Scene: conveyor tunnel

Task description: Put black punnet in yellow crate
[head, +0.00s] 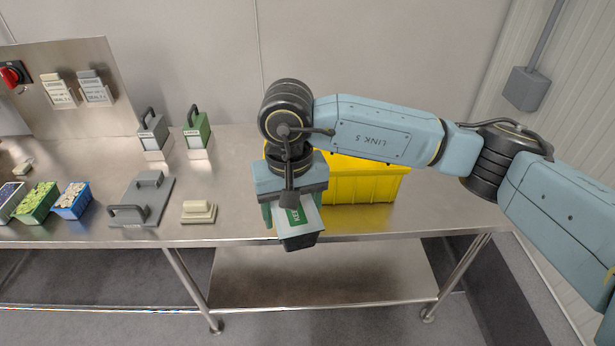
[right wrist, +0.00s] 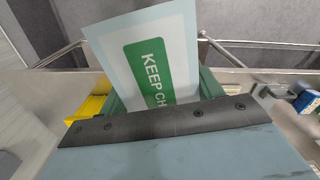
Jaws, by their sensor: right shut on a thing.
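The black punnet (head: 301,243) has a pale lid film with a green "KEEP" label and hangs tilted under my right gripper (head: 289,198). My right gripper is shut on it, near the table's front edge. The yellow crate (head: 368,188) stands on the table just right of and behind the gripper. My left gripper is not in view.
To the left stand grey and green handled blocks (head: 196,134), a grey plate with handles (head: 142,203), a cream block (head: 198,211) and several filled punnets (head: 38,203). The steel table (head: 440,210) is clear at right.

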